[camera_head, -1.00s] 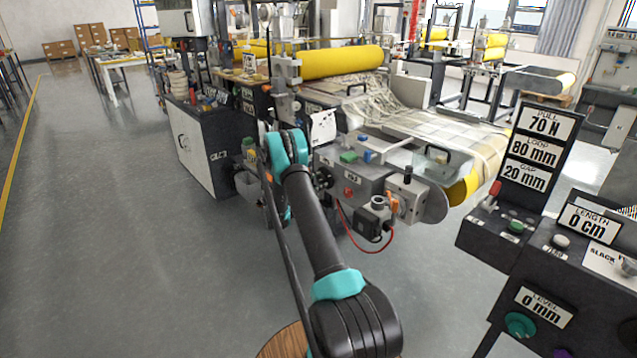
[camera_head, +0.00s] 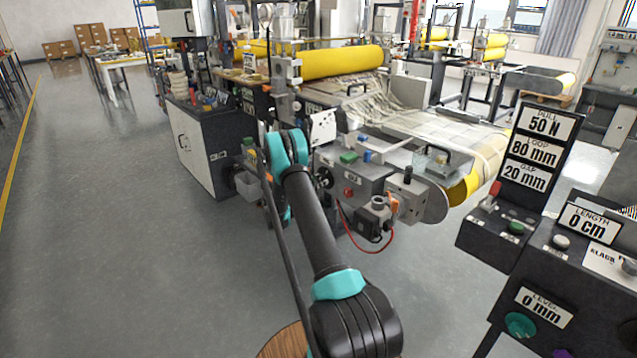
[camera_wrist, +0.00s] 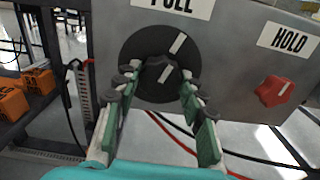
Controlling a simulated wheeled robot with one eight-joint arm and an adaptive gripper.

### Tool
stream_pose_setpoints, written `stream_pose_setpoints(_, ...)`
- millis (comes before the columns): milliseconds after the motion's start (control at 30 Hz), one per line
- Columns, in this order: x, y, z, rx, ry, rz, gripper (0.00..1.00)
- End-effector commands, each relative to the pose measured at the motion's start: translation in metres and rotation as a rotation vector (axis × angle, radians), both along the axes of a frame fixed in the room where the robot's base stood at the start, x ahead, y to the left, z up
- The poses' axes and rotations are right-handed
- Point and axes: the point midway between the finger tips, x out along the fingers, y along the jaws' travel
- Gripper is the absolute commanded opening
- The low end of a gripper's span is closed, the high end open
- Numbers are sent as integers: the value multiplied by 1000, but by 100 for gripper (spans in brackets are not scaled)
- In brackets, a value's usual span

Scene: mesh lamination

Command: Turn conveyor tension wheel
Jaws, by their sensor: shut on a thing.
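The tension wheel is a round black knob (camera_wrist: 189,48) with white index marks, seen in the wrist view on a grey panel under a partly cut-off label that seems to read PULL. My gripper (camera_wrist: 157,72) is shut on the knob's central grip, with a finger on each side of it. The fingers hide part of the knob's lower edge. In the head view my arm hides the gripper. A display panel (camera_head: 541,150) at the right reads PULL 50 N, LOOP 80 mm and GAP 20 mm.
A red knob (camera_wrist: 275,91) under a HOLD label (camera_wrist: 289,39) sits right of the wheel. Red and black cables hang below the panel. The lamination machine has a yellow roller (camera_head: 342,62) and mesh on its belt. Open floor (camera_head: 110,230) lies to the left.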

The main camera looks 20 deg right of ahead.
Motion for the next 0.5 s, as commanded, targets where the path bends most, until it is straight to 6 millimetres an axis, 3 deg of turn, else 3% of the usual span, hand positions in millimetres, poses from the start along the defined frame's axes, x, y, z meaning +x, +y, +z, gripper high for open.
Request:
stream_pose_setpoints(367,0,2,-2,3,3,1,11)
stream_pose_setpoints(400,0,2,-2,3,3,1,44)
stream_pose_setpoints(500,0,1,-1,2,3,1,56)
